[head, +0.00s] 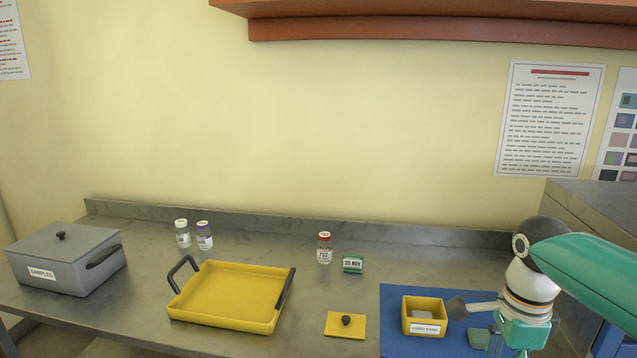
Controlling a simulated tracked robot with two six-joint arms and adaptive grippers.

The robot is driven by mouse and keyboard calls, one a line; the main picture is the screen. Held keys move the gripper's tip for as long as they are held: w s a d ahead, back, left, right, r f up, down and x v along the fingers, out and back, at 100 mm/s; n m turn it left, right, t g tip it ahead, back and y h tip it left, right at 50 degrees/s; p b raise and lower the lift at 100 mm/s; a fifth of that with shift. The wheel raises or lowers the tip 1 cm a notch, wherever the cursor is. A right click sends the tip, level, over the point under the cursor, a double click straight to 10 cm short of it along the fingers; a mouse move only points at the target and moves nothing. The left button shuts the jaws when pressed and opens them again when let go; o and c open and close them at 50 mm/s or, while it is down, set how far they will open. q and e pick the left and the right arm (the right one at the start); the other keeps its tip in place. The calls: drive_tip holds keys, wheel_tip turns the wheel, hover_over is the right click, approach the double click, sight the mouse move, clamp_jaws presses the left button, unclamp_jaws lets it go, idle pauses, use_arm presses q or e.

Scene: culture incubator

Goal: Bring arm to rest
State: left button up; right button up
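My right arm comes in from the right edge, and its gripper (463,310) is low over the blue mat, just right of a small yellow box. A dark grey finger part points left toward the box wall; I cannot tell whether it touches. The rest of the gripper is partly hidden by the arm's own links, so its opening is unclear. No held object shows in it. My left arm and gripper are not in view.
The labelled yellow box (424,317) is open on the blue mat (400,345). Left of it lie a knobbed yellow lid (345,325), a green date block (353,264), a red-capped vial (324,248), a yellow tray (230,295), two vials (204,236) and a grey SAMPLES box (70,262).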

drive_tip(key=s+a+f+n+g+y, duration=0.1)
drive_tip(key=s+a+f+g, duration=0.15)
drive_tip(key=f, duration=0.55)
drive_tip(key=s+a+f+n+g, duration=0.1)
drive_tip(key=a+f, duration=0.2)
drive_tip(key=f, duration=0.5)
drive_tip(key=s+a+f+n+g+y, duration=0.1)
drive_tip(key=s+a+f+g, duration=0.1)
drive_tip(key=f, duration=0.6)
drive_tip(key=s+a+f+n+t+y, duration=0.2)
drive_tip(key=s+a+f+n, duration=0.7)
drive_tip(key=s+a+f, duration=0.55)
drive_tip(key=w+d+f+n+t, duration=0.2)
drive_tip(key=w+d+n+t, duration=0.1)
drive_tip(key=w+n, duration=0.3)
drive_tip(key=shift+w+n+t, duration=0.3)
drive_tip(key=shift+w+t, duration=0.1)
drive_tip(key=shift+t, duration=0.25)
drive_tip(key=shift+f, duration=0.1)
